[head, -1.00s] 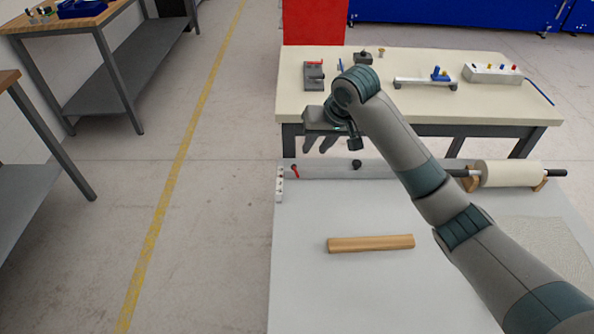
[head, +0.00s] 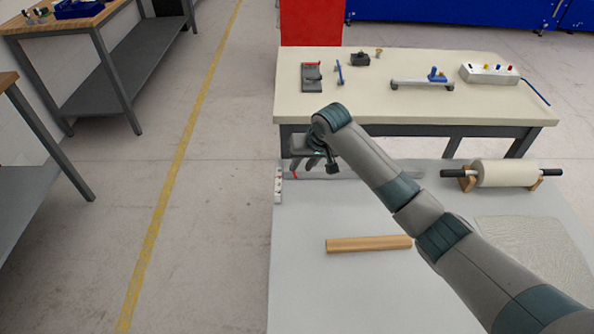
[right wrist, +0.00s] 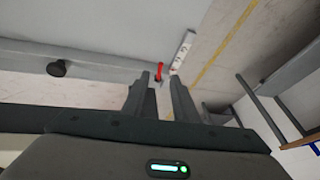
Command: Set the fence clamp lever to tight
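The small red clamp lever (head: 294,174) stands at the left end of the light grey fence (head: 385,173), at the far edge of the white table. In the right wrist view the lever (right wrist: 159,70) appears beyond the fingertips, in line with the gap between them. My right gripper (head: 311,163) is above the fence's left end, just right of the lever. In the right wrist view its fingers (right wrist: 160,85) are apart with nothing seen between them. A white marked plate (head: 278,186) is beside the lever. Whether the fingers touch the lever cannot be told. My left gripper is not in view.
A wooden bar (head: 368,244) lies on the table, and a roll on wooden stands (head: 505,173) is at the right. A black knob (right wrist: 57,68) sticks up from the fence. A cream bench (head: 420,108) with tools stands behind. The table's front left is clear.

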